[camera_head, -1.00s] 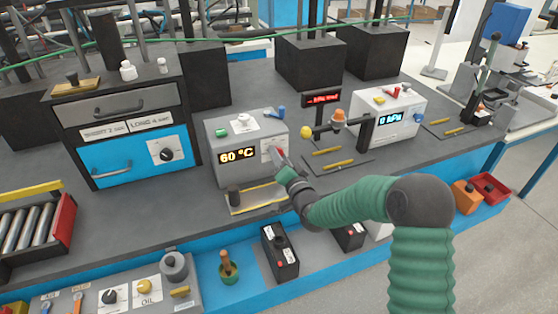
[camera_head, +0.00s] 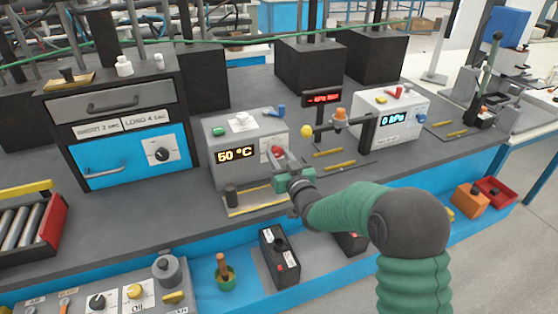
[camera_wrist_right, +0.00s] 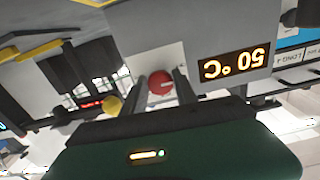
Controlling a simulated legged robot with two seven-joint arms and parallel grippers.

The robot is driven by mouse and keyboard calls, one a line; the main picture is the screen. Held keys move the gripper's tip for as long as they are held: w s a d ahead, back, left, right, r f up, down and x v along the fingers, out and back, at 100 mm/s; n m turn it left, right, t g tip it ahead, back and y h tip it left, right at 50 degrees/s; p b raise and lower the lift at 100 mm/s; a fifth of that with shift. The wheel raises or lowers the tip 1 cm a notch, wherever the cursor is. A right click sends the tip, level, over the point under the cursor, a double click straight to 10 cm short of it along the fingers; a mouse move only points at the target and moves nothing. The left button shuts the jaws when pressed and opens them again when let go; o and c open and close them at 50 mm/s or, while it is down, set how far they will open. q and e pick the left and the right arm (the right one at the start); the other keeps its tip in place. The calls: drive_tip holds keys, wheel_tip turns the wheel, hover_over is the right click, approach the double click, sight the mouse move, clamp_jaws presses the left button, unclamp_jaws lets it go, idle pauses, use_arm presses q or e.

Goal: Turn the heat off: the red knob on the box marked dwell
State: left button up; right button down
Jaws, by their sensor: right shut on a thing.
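A grey box (camera_head: 222,180) with a lit display reading 50 °C stands mid-table in the head view. Its red knob (camera_head: 277,151) is on the right part of the front face. My right gripper (camera_head: 282,160) is at that face, its fingers on either side of the knob and shut on it. In the right wrist view the red knob (camera_wrist_right: 160,83) shows between the two fingers, and the display appears upside down. I cannot read the word dwell on this box. My left gripper is not in view.
A drawer unit (camera_head: 60,125) marked SHORT and LONG stands to the left. A white box (camera_head: 410,132) reading 0 kPa stands to the right. Yellow pens lie between.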

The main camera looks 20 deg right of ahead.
drive_tip(key=shift+f+n, duration=0.4)
drive_tip(key=shift+f, duration=0.05)
drive_tip(key=c, duration=1)
unclamp_jaws()
drive_tip(key=shift+r, duration=0.2)
drive_tip(key=shift+s, duration=0.1)
drive_tip(key=s, duration=1.6)
drive_tip(key=shift+s+d, duration=0.3)
drive_tip(key=shift+f, duration=0.1)
